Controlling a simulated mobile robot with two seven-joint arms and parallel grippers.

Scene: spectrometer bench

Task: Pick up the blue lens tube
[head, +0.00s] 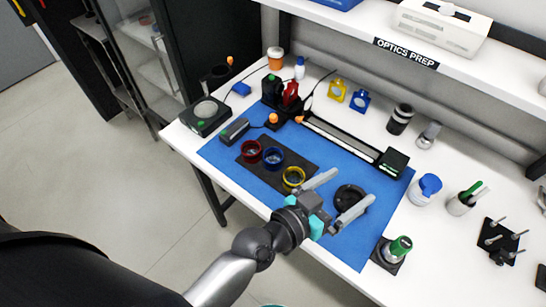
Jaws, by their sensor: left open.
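The blue lens tube (273,158) stands on a dark rectangular plate (249,164) on the blue mat (358,238). A red ring-shaped tube (251,150) stands to its left and a yellow one (293,177) to its right. My left gripper (350,192) reaches over the mat's front right part, its fingers spread apart and empty. It is to the right of the blue tube and clear of it. A round black part (350,198) lies on the mat and shows between the fingers. My right gripper is not in view.
A dark rail (340,137) with a box at its end crosses the mat behind the tubes. A green-capped item (400,246) stands near the front right. A shelf (400,55) overhangs the back.

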